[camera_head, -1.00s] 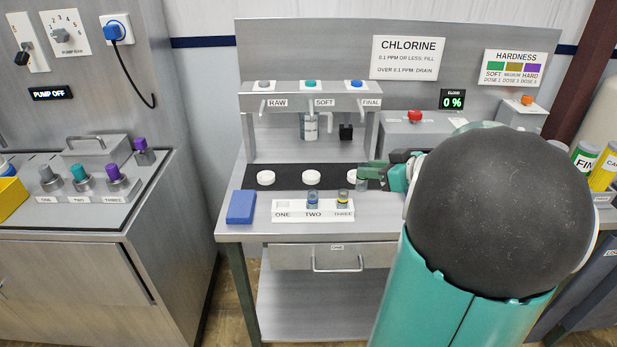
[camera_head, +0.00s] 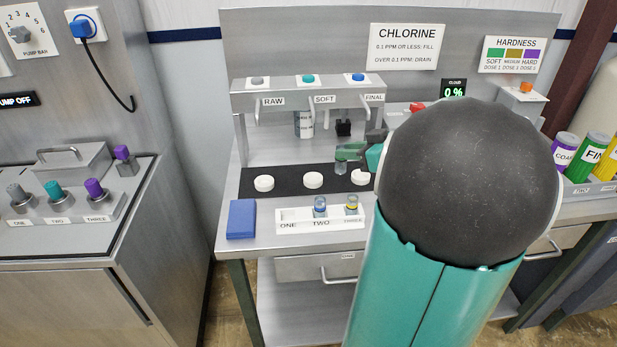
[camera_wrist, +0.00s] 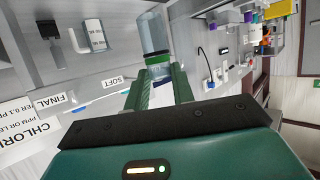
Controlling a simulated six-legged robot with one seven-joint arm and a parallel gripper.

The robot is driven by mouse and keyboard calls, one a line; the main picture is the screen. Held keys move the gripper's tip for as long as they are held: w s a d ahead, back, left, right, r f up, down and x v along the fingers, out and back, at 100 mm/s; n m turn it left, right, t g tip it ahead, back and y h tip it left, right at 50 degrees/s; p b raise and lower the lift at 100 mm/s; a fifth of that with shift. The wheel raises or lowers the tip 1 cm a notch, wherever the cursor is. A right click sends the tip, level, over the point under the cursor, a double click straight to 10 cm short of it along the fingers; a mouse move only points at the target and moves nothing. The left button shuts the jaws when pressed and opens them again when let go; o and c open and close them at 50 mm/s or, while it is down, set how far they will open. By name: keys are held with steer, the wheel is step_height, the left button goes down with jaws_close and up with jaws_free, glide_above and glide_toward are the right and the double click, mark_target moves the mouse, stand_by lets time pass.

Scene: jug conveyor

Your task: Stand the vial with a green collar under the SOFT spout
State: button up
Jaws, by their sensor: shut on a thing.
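My gripper (camera_head: 352,152) is shut on a clear vial (camera_head: 341,166) and holds it above the black strip, between the middle and right white pads. In the wrist view the vial (camera_wrist: 153,35) sits between the two green fingers, with a dark green band near the fingertips. The SOFT spout (camera_head: 326,119) is the middle one on the dispenser, behind and above the vial. The middle white pad (camera_head: 313,180) is in front of it, to the left of the vial, and is bare.
A rack (camera_head: 290,226) at the front holds a blue-collared vial (camera_head: 320,206) at TWO and a yellow-collared vial (camera_head: 352,204) at THREE; ONE is empty. A blue block (camera_head: 241,219) lies left.

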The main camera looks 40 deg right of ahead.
steer(key=shift+w+d+f, duration=0.55)
steer(key=shift+w+f, duration=1.7)
steer(key=shift+w, duration=0.15)
steer(key=shift+w+d+f, duration=0.55)
steer(key=shift+w+f, duration=1.65)
steer(key=shift+w, duration=0.2)
steer(key=shift+w+d+f, duration=0.55)
steer(key=shift+w+f, duration=1.7)
steer(key=shift+w, duration=0.15)
steer(key=shift+f, duration=0.2)
steer(key=o, duration=1)
steer(key=shift+c, duration=0.2)
